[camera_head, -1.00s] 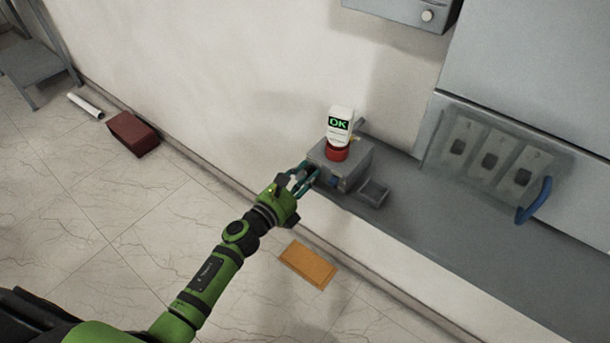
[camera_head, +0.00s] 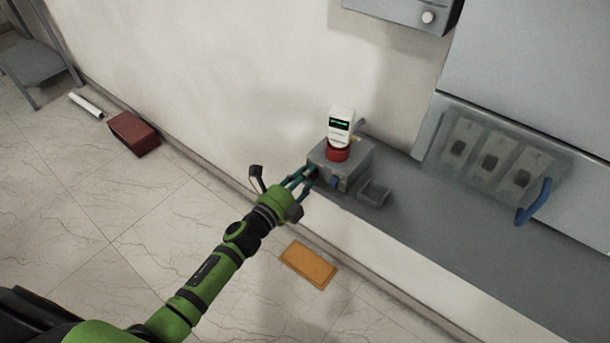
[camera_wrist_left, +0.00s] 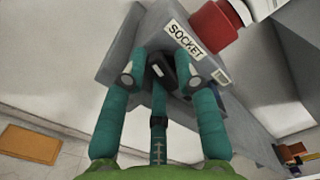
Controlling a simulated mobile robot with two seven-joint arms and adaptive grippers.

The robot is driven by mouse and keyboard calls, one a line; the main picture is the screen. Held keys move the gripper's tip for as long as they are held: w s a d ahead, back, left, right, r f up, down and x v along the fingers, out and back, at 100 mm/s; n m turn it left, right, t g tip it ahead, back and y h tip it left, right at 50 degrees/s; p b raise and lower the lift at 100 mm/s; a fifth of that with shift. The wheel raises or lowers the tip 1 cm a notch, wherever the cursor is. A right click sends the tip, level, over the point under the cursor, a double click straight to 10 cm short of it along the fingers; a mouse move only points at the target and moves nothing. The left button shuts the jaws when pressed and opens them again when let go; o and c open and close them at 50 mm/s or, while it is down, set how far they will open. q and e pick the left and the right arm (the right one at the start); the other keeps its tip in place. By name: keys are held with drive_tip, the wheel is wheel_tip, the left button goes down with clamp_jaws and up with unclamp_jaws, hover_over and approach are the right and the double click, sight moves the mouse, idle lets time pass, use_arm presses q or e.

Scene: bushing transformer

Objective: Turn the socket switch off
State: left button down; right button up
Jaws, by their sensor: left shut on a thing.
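The grey socket box (camera_head: 352,168) stands on the grey ledge by the wall. In the left wrist view it carries a "SOCKET" label (camera_wrist_left: 184,40). The dark switch knob (camera_wrist_left: 160,66) is on the box's side, partly hidden by my fingers. My left gripper (camera_head: 308,175) is at the left side of the box. Its teal fingers (camera_wrist_left: 167,76) are shut around the knob. A red round base (camera_head: 337,154) on top of the box carries a white device (camera_head: 340,127) with a small dark screen. My right gripper is not in view.
A small grey open tray (camera_head: 375,194) is right of the box. A panel with dark switches (camera_head: 490,160) and a blue handle (camera_head: 535,203) is farther right. An orange plate (camera_head: 308,264) and a red-brown box (camera_head: 133,134) lie on the floor.

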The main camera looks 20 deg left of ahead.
use_arm(q)
drive_tip(key=shift+a+f+n, duration=0.1)
drive_tip(key=shift+f+n, duration=0.05)
drive_tip(key=shift+n, duration=0.8)
drive_tip(key=shift+f+n, duration=0.1)
drive_tip(key=shift+n, duration=0.85)
drive_tip(key=shift+f, duration=0.1)
drive_tip(key=c, duration=1.1)
unclamp_jaws()
drive_tip(key=v, duration=1.2)
